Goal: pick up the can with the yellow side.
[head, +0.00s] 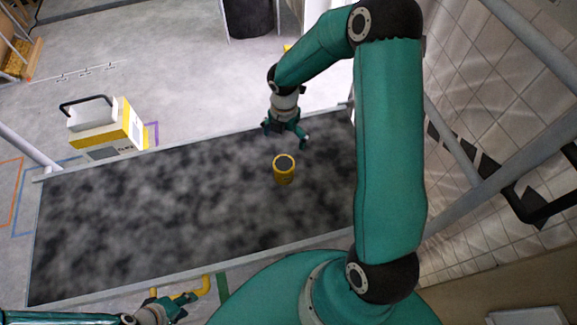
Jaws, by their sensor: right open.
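The can with the yellow side (284,175) stands upright on the dark mottled panel (150,210), right of its middle. Its top is dark with a yellow rim. My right gripper (286,143) is open and empty, pointing down just behind the can and apart from it. My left gripper (186,305) is low at the left, by the front edge of the panel. Its fingers are small and seen from the side, so I cannot tell whether they are open.
A yellow and white case (108,135) with a black handle stands behind the panel at the left. A yellow bent pipe (200,288) lies near my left gripper. A dark bin (249,17) stands at the back. Metal rails and a tiled wall (490,90) bound the right side.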

